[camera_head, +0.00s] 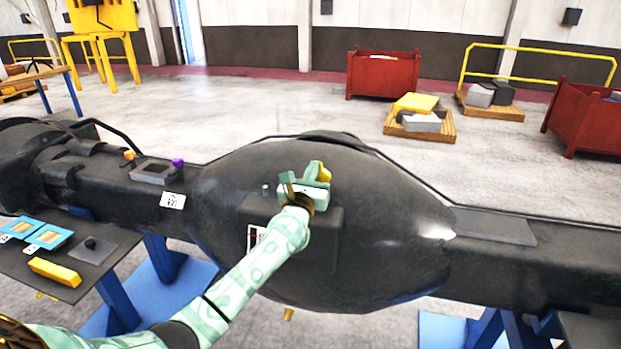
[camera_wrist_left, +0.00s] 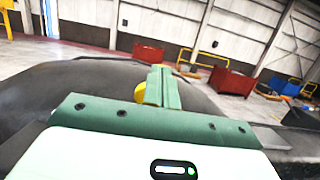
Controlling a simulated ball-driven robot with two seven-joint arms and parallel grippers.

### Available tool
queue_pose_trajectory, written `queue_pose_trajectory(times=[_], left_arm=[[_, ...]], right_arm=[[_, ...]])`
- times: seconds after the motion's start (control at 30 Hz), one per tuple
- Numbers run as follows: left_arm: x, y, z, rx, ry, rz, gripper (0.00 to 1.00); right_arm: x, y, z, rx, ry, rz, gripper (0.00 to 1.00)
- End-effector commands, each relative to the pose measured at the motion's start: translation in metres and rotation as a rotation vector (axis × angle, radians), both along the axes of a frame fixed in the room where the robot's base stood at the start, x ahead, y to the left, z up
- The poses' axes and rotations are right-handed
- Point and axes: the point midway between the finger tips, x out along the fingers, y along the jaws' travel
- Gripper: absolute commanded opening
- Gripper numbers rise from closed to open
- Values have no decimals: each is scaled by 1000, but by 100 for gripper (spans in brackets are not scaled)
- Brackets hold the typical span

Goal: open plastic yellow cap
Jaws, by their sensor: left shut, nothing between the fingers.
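The yellow cap (camera_head: 325,174) shows just behind my left gripper, on top of the large black casting (camera_head: 385,215). Part of it is hidden by the gripper. In the left wrist view the yellow cap (camera_wrist_left: 139,93) peeks out on the left side of the fingers. My left gripper (camera_head: 316,172) is shut with nothing between its green fingers, which also show in the left wrist view (camera_wrist_left: 161,86). The fingers are right beside the cap; I cannot tell whether they touch it. My right gripper is in neither view.
A small orange knob (camera_head: 129,154) and a purple knob (camera_head: 178,162) sit on the casting's left arm. A dark side table (camera_head: 100,258) with blue-framed pieces and a yellow block (camera_head: 55,272) stands at left. Red bins (camera_head: 383,76) and pallets stand behind on open floor.

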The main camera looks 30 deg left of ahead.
Motion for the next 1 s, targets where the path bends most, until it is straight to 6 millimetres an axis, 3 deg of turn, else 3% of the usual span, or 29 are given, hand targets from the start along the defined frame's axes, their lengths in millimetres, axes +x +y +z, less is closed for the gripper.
queue_pose_trajectory(times=[0.6, 1.0], left_arm=[[54, 13, 28, 0, 1, 1, 0], [57, 14, 27, -1, 0, 1, 0]], right_arm=[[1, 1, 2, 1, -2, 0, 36], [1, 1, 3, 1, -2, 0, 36]])
